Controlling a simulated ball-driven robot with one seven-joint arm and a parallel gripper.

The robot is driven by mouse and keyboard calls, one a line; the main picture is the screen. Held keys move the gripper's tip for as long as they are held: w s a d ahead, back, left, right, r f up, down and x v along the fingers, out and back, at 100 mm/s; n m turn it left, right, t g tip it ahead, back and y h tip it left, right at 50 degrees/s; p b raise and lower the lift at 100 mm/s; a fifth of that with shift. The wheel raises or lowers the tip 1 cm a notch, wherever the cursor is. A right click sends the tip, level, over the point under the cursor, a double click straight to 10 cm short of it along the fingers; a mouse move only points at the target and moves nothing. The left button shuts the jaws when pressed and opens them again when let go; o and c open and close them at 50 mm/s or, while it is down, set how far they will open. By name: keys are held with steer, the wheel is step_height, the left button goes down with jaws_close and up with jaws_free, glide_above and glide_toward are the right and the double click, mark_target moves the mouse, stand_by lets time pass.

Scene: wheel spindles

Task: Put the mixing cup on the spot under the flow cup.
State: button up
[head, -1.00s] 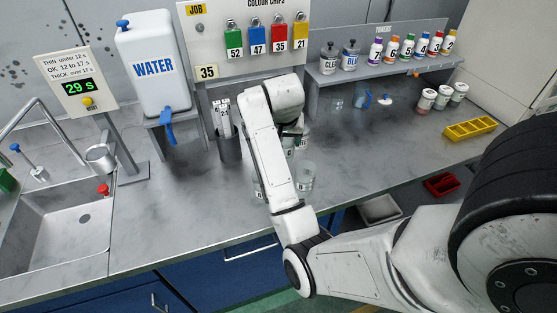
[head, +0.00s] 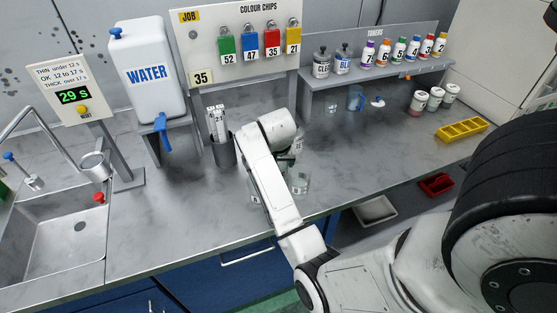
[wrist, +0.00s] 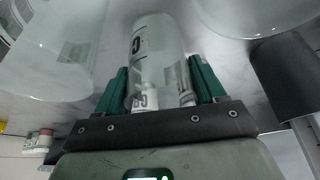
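The flow cup (head: 95,166) is a small grey metal cup on the post at the right side of the sink. A red knob shows below it, and I cannot make out a marked spot there. Several translucent labelled cups stand on the middle counter by my arm, one of them a clear cup (head: 301,184). In the wrist view a translucent cup with a dark printed label (wrist: 157,55) lies between the green fingers of my gripper (wrist: 160,85). The fingers flank it closely; contact is not clear. My arm mostly hides the gripper in the head view.
Other translucent cups crowd the left (wrist: 50,50) and right (wrist: 250,12) of the wrist view. A dark canister (head: 222,152) stands left of my arm. The water tank (head: 150,72) and timer sign (head: 73,90) stand behind. Counter between sink and canister is clear.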

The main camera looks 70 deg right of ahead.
steer(key=o, duration=0.4)
steer(key=shift+r, duration=0.15)
